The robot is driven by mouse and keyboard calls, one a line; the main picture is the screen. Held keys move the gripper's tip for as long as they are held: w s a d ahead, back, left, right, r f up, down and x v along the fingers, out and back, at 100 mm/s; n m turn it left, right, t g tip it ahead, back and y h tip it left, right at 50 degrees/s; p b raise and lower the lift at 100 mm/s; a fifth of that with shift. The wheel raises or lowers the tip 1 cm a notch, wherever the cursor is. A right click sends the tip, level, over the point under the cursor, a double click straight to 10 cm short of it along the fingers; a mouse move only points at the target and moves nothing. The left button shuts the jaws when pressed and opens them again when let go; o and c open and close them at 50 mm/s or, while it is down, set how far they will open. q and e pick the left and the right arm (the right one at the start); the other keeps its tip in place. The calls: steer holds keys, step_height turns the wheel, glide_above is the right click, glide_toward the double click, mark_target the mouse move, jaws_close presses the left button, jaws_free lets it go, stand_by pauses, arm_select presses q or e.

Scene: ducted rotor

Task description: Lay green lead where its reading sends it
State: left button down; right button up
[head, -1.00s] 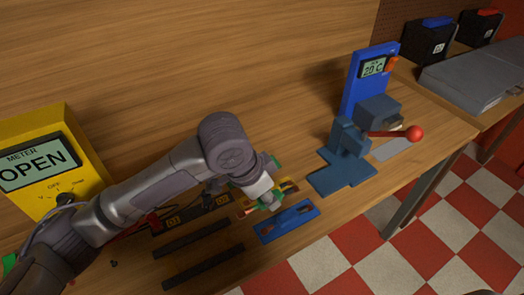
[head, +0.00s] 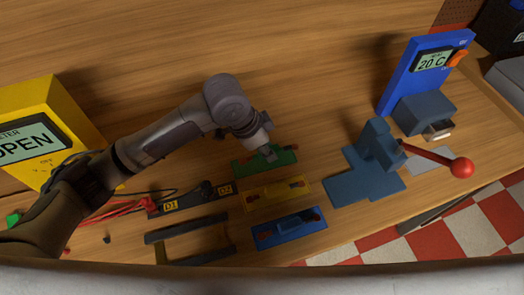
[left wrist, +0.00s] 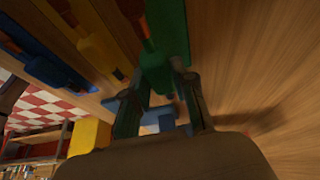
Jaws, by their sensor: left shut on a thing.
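My left gripper (head: 268,153) is at the green tray (head: 282,161) on the bench. In the left wrist view its fingers (left wrist: 158,98) are shut on the green lead (left wrist: 156,72), a green block with an orange-red end, close against the green tray (left wrist: 175,25). In the head view the gripper mostly hides the lead. The yellow meter (head: 35,105) at the left has a display showing OPEN, its left edge cut off. My right gripper is not in view.
A yellow tray (head: 262,198) and blue tray (head: 275,233) hold leads. Two dark strips (head: 195,225) lie left. A blue press (head: 365,185) with a red-knobbed lever (head: 461,167) stands right, before a blue unit (head: 405,80) reading 20 C. Bare wood lies behind the trays.

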mark_target(262, 156)
arm_select(q)
steer(key=shift+w+a+f, duration=0.55)
steer(key=shift+w, duration=0.15)
steer(key=shift+f+p, duration=0.6)
steer(key=shift+f, duration=1.45)
steer(key=c, duration=0.9)
jaws_free()
steer(key=shift+f, duration=0.15)
steer(key=shift+c, duration=0.2)
steer(key=b+v, duration=0.1)
steer(key=v, duration=1.1)
steer(key=shift+r, duration=0.25)
